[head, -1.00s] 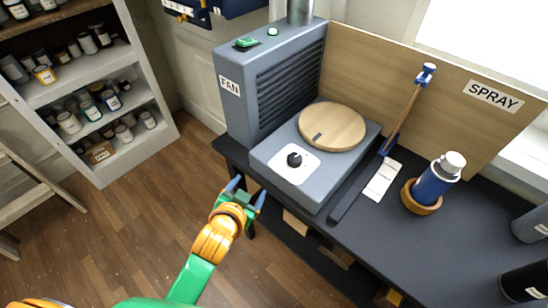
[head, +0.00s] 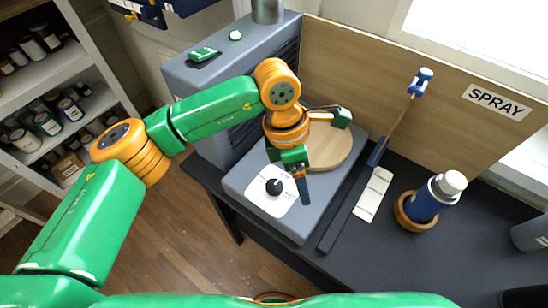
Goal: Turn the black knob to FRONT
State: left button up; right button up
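The black knob (head: 274,187) stands on a white plate (head: 265,203) on the front of the low grey turntable box (head: 240,188). Any lettering on the plate is too small to read, so I cannot tell where the knob points. My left gripper (head: 303,187) reaches in from the left and hangs just right of the knob, apart from it in the picture. One dark finger shows pointing down; the other is not clearly seen, so its opening cannot be told. My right gripper is not in view.
The round wooden disc (head: 328,150) lies behind my gripper, partly hidden. The grey fan housing (head: 205,90) rises at the back left. A blue bottle (head: 428,203) stands in a wooden ring to the right. A blue-handled brush (head: 400,120) leans on the wooden board (head: 370,80).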

aim_at(274, 185)
pick_arm(q)
jog(key=w+a+y, duration=0.1)
jog(key=w+a, duration=0.1)
jog(key=a, duration=0.1)
jog(key=w+a+t+y, duration=0.1)
jog(key=a, duration=0.1)
jog(key=shift+w+a+r+y, duration=0.15)
jog(key=shift+w+r+y, duration=0.05)
jog(key=shift+w+y, duration=0.15)
jog(key=shift+s+f+p, duration=0.4)
jog(key=shift+f+p, duration=0.1)
jog(key=shift+f, duration=0.15)
jog(key=shift+s+f+p, duration=0.4)
jog(key=shift+f+p, duration=0.1)
jog(key=shift+f, duration=0.1)
notch_tip(274, 185, down, 4)
jog(key=shift+w+r+p, duration=0.1)
jog(key=shift+r+p, duration=0.15)
jog(key=shift+p, duration=0.15)
jog(key=shift+w+f, duration=0.2)
jog(key=shift+s+r, duration=0.1)
jog(key=shift+s, duration=0.1)
jog(key=c, duration=0.5)
grip_shut()
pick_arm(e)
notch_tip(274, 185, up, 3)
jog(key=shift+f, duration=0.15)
